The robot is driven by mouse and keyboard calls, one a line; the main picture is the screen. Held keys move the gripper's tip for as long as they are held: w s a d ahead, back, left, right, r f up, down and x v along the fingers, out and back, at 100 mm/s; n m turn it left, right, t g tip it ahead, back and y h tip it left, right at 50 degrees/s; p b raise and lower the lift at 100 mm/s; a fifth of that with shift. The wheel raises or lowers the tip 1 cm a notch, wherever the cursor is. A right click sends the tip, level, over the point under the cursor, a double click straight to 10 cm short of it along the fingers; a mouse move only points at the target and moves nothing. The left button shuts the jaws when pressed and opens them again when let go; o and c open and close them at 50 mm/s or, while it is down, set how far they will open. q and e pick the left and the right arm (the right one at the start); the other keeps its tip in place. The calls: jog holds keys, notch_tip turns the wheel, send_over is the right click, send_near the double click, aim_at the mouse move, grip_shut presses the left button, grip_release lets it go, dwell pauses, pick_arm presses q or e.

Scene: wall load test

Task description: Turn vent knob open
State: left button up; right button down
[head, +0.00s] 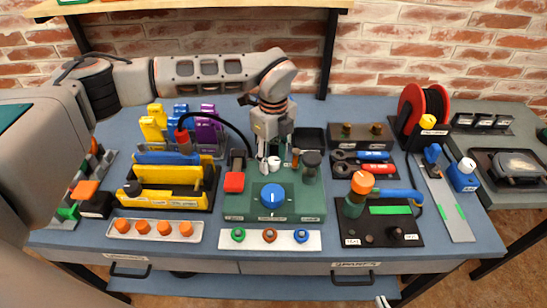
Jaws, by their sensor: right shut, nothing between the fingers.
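A round blue knob (272,197) with a pale pointer mark sits on a green panel (300,205) with small labels along its front edge. The labels are too small to read, so I cannot confirm which one names the vent. My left gripper (269,164) points down just behind the blue knob, above the back of the panel and apart from the knob. Its fingertips look apart, with nothing clearly held. Only the tips of my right gripper (382,301) show, shut and empty, at the bottom edge in front of the bench.
A red block (234,182) and a dark round knob (311,159) flank the blue knob. Left is a yellow rack (170,198). Right is an orange knob (362,183) with a blue handle (400,195).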

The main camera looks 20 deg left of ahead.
aim_at(273, 160)
pick_arm(q)
notch_tip(273, 160, up, 12)
dwell(0.6)
dwell(0.4)
